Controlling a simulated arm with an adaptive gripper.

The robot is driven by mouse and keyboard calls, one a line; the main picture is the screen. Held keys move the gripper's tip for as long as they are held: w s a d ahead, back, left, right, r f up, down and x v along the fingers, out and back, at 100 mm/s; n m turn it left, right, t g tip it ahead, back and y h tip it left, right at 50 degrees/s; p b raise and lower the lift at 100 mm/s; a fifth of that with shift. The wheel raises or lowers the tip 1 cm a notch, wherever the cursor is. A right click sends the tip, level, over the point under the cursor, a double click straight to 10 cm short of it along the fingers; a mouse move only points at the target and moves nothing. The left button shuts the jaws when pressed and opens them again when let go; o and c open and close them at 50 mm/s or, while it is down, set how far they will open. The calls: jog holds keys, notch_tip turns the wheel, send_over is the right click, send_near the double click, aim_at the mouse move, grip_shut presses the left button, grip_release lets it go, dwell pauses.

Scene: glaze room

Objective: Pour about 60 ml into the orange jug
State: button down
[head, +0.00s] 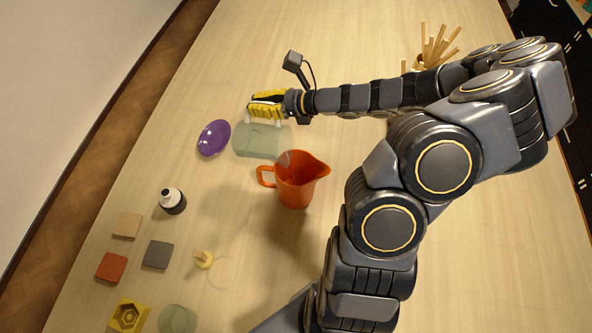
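The orange jug (296,186) stands upright on the table near the middle of the head view, its handle to the left and its spout to the right. A pale green see-through vessel (256,141) shows just beyond the jug's handle side. It looks tilted or lying over, and its right end comes close to the jug's rim. I cannot make out its contents. My gripper (263,121), with yellow fingers and pale tips, is right at the vessel's upper edge. The view does not show whether the fingers grip it.
A purple oval thing (214,137) lies left of the vessel. A black-and-white bottle (172,202), several square tiles (156,254), a small knobbed piece (203,260), a yellow block (128,315) and another green vessel (177,320) are lower left. Sticks (435,47) stand behind my arm.

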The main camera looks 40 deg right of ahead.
jog(key=shift+s+d+r+p, duration=0.1)
jog(key=shift+s+d+p, duration=0.15)
jog(key=shift+p, duration=0.25)
jog(key=shift+w+a+r+g+h+b, duration=0.1)
jog(key=shift+w+a+g+h+b, duration=0.1)
jog(key=shift+w+a+g+h, duration=0.75)
jog(key=shift+w+a+r+g+h+b, duration=0.15)
jog(key=shift+w+a+g+h, duration=0.5)
jog(key=shift+w+a+g, duration=0.5)
jog(key=shift+w+d+r, duration=0.1)
jog(key=shift+w+d, duration=0.05)
jog(key=shift+w, duration=0.05)
jog(key=w+a+f+g+h+b, duration=0.3)
jog(key=f+g+h+b, duration=0.1)
jog(key=f+g+h, duration=0.1)
jog(key=shift+w+a+f+g+h, duration=0.35)
jog(key=shift+f+g, duration=0.55)
jog(key=shift+g, duration=0.4)
